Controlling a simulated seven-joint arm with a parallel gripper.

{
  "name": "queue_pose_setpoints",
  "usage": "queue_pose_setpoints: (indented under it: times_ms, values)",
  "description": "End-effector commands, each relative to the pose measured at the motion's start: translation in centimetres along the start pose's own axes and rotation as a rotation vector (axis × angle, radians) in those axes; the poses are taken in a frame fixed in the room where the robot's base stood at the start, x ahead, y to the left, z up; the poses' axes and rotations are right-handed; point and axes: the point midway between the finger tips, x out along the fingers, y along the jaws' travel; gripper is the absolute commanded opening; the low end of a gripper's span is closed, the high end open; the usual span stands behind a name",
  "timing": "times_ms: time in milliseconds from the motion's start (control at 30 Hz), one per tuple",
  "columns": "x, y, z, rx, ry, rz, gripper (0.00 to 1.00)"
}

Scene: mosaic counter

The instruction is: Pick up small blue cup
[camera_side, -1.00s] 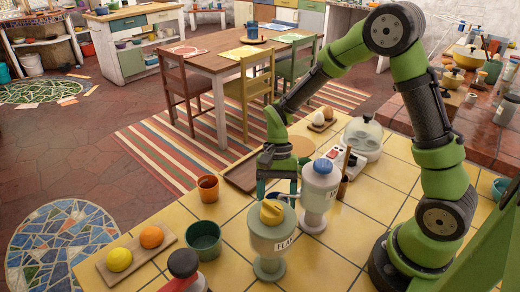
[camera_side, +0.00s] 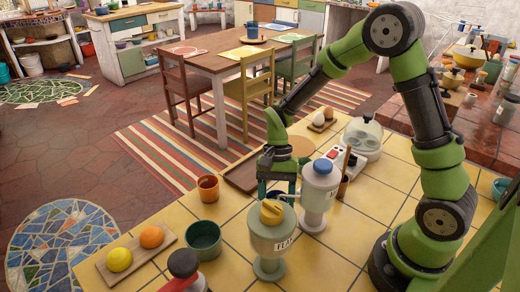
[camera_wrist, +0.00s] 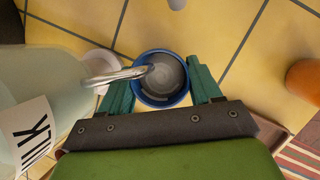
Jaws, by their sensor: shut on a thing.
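The small blue cup (camera_wrist: 141,93) is in the wrist view, seen from above, with a blue rim and a greyish inside. My gripper (camera_wrist: 162,92) has its two green fingers against opposite sides of the cup and is shut on it. The metal spout of a dispenser marked MILK (camera_wrist: 30,80) reaches over the cup's rim. In the side view my gripper (camera_side: 277,190) is behind the yellow-lidded dispenser (camera_side: 271,240) and left of the blue-lidded dispenser (camera_side: 319,190). The cup is mostly hidden there, so its height above the counter is unclear.
A terracotta cup (camera_side: 208,188) and a dark green cup (camera_side: 204,240) stand to the left. A board (camera_side: 110,272) holds a yellow and an orange fruit. A wooden tray (camera_side: 241,178) lies behind my gripper. Open yellow tile lies between the cups and the gripper.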

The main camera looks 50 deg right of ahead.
Motion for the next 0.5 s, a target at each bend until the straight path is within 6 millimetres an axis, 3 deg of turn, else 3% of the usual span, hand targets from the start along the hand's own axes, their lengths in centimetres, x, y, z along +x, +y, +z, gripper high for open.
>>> queue_pose_setpoints:
  times_ms: [67, 333, 500]
  values:
    - [-0.8, 0.0, 0.3, -0.002, 0.002, -0.002, 0.22]
    - [-2.5, -0.7, -3.7, 0.002, 0.001, -0.002, 0.22]
    - [-6.5, -0.4, -1.7, -0.002, 0.004, -0.005, 0.22]
